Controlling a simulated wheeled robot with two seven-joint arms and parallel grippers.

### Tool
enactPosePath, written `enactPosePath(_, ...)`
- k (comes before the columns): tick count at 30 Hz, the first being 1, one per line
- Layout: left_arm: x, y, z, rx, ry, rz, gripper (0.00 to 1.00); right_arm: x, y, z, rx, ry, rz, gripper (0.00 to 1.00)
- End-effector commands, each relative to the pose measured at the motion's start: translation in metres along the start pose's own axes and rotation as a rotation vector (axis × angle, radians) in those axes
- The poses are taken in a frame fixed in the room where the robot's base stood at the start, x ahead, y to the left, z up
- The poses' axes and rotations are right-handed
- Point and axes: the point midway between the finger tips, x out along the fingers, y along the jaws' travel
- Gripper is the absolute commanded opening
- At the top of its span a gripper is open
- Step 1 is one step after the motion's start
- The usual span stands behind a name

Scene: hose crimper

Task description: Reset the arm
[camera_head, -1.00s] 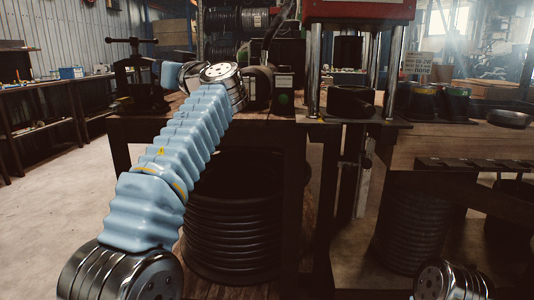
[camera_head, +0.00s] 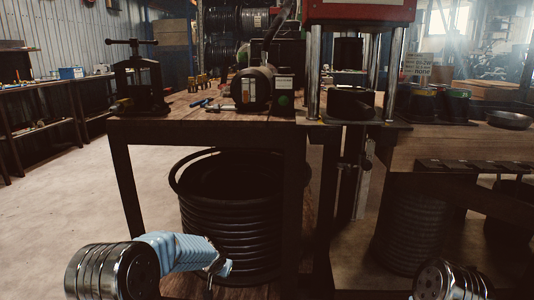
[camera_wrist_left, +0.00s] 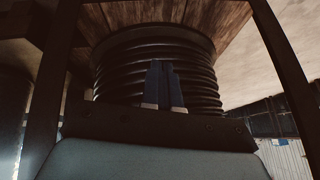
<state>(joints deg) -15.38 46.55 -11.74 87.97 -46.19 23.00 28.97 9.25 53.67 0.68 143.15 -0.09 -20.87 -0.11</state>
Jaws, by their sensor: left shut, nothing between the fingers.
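My left arm comes in at the lower left of the head view with its pale blue sleeve bent low. My left gripper (camera_head: 221,268) is small and partly hidden there, in front of the coil of black hose (camera_head: 235,228) under the workbench. In the left wrist view my left gripper (camera_wrist_left: 165,75) shows its two dark fingers close together, with nothing between them. The ribbed hose coil (camera_wrist_left: 205,65) fills the background there; I cannot tell how near it is. My right gripper is out of view; only a metal joint of that arm shows at the lower right.
The wooden workbench (camera_head: 160,127) carries a bench vise (camera_head: 139,83), a dark motor-like machine (camera_head: 253,88) and small tools. A red-topped press with metal columns (camera_head: 316,75) stands to the right. Dark bench legs (camera_head: 127,182) flank the coil. Floor at left (camera_head: 60,190) is clear.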

Motion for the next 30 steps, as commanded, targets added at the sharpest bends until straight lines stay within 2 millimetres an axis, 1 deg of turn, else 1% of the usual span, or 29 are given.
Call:
enactPosePath(1, 0.018, 0.015, 0.042, -0.021, -0.060, 0.071, 0.00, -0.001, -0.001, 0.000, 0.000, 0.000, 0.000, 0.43)
enactPosePath(2, 0.026, 0.026, 0.065, -0.035, -0.089, 0.115, 0.00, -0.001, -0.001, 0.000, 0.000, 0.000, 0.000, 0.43)
enactPosePath(3, 0.034, 0.039, 0.097, -0.062, -0.126, 0.172, 0.00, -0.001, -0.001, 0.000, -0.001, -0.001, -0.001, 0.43)
enactPosePath(5, 0.041, 0.060, 0.145, -0.109, -0.180, 0.250, 0.00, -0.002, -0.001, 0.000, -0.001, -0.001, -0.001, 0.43)
enactPosePath(6, 0.043, 0.074, 0.178, -0.149, -0.216, 0.299, 0.00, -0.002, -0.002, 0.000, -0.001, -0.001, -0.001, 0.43)
enactPosePath(8, 0.039, 0.093, 0.226, -0.215, -0.266, 0.358, 0.00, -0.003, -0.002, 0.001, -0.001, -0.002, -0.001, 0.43)
enactPosePath(9, 0.034, 0.104, 0.256, -0.261, -0.298, 0.388, 0.00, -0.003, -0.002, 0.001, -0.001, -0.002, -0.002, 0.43)
enactPosePath(11, 0.022, 0.118, 0.297, -0.328, -0.340, 0.418, 0.00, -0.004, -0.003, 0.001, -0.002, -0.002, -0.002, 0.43)
enactPosePath(12, 0.013, 0.126, 0.320, -0.368, -0.366, 0.427, 0.00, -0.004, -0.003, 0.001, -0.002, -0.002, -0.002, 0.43)
enactPosePath(15, -0.009, 0.138, 0.365, -0.442, -0.418, 0.432, 0.00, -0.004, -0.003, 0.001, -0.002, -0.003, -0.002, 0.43)
enactPosePath(18, -0.024, 0.143, 0.390, -0.480, -0.449, 0.424, 0.00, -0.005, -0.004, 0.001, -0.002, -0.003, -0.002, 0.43)
enactPosePath(20, -0.029, 0.144, 0.397, -0.491, -0.458, 0.420, 0.00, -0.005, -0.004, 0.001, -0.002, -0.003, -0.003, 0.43)
enactPosePath(30, -0.029, 0.145, 0.398, -0.493, -0.460, 0.419, 0.00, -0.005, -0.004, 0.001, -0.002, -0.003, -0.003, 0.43)
